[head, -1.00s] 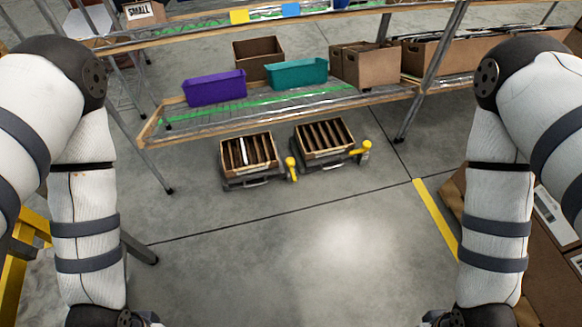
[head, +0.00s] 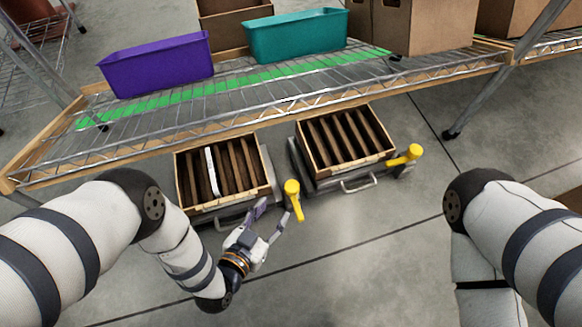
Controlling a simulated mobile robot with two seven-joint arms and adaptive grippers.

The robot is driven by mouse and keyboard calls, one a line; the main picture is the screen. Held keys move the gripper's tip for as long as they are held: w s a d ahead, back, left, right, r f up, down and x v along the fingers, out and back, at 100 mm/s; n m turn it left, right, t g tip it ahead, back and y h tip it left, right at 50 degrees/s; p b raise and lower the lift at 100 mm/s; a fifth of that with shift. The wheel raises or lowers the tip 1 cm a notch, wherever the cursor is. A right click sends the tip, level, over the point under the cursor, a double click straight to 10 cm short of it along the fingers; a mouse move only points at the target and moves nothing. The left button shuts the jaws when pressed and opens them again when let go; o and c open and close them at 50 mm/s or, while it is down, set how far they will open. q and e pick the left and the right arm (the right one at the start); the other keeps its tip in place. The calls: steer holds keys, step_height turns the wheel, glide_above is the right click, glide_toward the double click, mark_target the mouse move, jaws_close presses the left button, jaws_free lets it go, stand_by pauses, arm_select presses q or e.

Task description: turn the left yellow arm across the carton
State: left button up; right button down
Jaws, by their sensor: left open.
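Two open cartons with brown dividers stand on low grey bases on the floor. The left carton (head: 181,184) holds one white item among its dividers. The left yellow arm (head: 293,199) stands at the right front corner of that carton's base, pointing toward me and not lying over the carton. The right carton (head: 314,173) has its own yellow arm (head: 405,157) at its right side. My left gripper (head: 268,216) is open and empty, just left of the left yellow arm and in front of the left carton. My right gripper is out of view.
A wire shelf (head: 330,88) with a wooden edge runs close behind and above the cartons. It carries a purple bin (head: 158,68), a teal bin (head: 297,38) and brown boxes (head: 432,27). The floor in front is clear.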

mark_target(291, 189)
arm_select(q)
steer(key=b+x, duration=0.5)
steer(key=x, duration=0.5)
steer(key=shift+d, duration=0.2)
steer(key=shift+w+d, duration=0.3)
steer(key=shift+w, duration=0.35)
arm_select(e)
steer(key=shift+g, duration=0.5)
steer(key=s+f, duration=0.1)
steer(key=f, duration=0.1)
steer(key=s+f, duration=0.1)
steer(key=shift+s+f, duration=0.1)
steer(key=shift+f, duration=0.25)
arm_select(q)
steer(key=shift+c, duration=0.6)
jaws_close()
